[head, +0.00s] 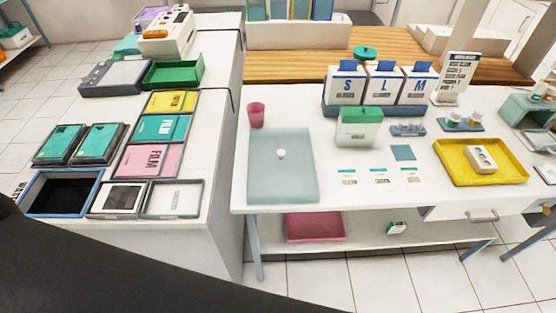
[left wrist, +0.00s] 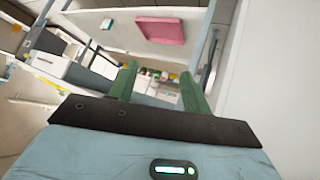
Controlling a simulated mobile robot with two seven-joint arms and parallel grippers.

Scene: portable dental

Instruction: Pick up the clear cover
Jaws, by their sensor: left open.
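The clear cover (head: 281,154) appears to be the pale see-through lid with a small white knob, lying over a grey-blue tray (head: 256,190) on the white table. The line between cover and tray is hard to make out. My left gripper (left wrist: 159,72) shows in the left wrist view with its two green fingers apart and nothing between them. It is below the tabletop level, facing the table's lower shelf from a tilted angle. The cover cannot be made out in the left wrist view. My right gripper is in neither view.
A pink cup (head: 256,115) stands behind the tray. A green-lidded box (head: 359,128) and small cards (head: 380,176) lie to its right. A yellow tray (head: 454,176) is farther right. A pink tray (head: 315,227) rests on the lower shelf. The left counter (head: 205,150) stands beside the table.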

